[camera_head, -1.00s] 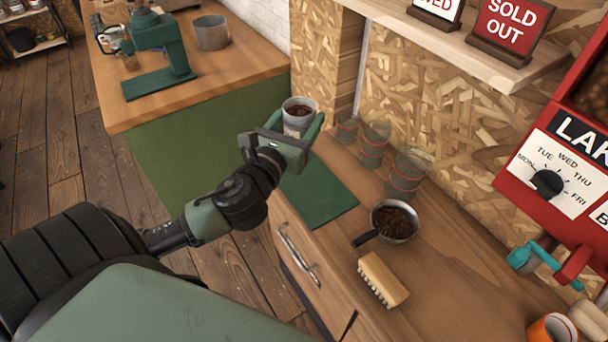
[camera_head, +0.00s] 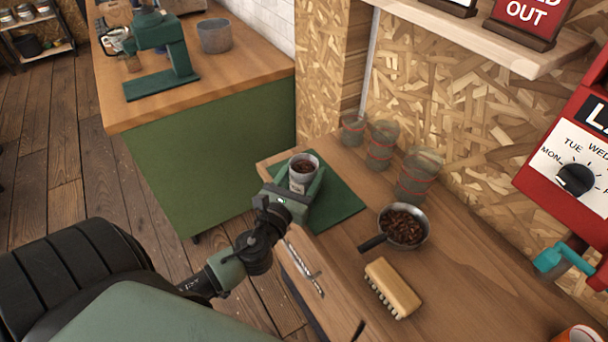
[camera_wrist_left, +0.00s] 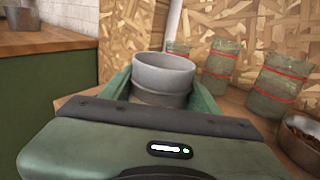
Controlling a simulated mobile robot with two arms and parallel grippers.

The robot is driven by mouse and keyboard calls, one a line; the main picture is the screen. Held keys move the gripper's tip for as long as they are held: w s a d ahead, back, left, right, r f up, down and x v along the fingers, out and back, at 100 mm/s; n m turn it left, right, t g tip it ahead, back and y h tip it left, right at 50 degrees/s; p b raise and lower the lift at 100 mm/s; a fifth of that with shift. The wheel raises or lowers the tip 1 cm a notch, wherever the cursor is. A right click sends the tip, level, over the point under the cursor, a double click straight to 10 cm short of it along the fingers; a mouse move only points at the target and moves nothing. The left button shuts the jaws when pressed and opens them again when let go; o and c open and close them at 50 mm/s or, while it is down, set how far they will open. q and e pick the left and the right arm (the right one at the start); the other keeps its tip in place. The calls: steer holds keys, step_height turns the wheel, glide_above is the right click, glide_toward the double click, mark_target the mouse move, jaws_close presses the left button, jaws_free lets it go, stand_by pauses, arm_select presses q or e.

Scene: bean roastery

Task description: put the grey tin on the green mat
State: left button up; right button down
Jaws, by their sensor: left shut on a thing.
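The grey tin (camera_head: 303,169) is upright with dark contents showing at its top, and it carries a pale label. My left gripper (camera_head: 306,178) is shut on it, with a green finger on each side. In the left wrist view the tin (camera_wrist_left: 163,78) stands between the two fingers. The green mat (camera_head: 341,205) lies on the counter under and to the right of the tin. The tin is over the mat's far left part; I cannot tell whether its base touches the mat, because the gripper hides it. My right gripper is not in view.
Several glass jars with red bands (camera_head: 382,144) stand behind the mat along the wall. A pan of beans (camera_head: 403,227) and a wooden brush (camera_head: 392,288) are to the right. A drawer handle (camera_head: 305,268) sticks out at the front.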

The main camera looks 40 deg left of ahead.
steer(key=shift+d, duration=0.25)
arm_select(q)
steer(key=o, duration=1.1)
steer(key=shift+f, duration=0.1)
steer(key=o, duration=0.4)
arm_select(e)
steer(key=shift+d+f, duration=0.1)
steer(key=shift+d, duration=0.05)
arm_select(q)
steer(key=shift+o, duration=0.2)
steer(key=s+d+b, duration=0.2)
steer(key=s+b, duration=0.2)
steer(key=s, duration=0.8)
steer(key=shift+d+r, duration=0.15)
steer(key=shift+r, duration=0.1)
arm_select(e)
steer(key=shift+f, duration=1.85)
arm_select(q)
steer(key=shift+w, duration=0.1)
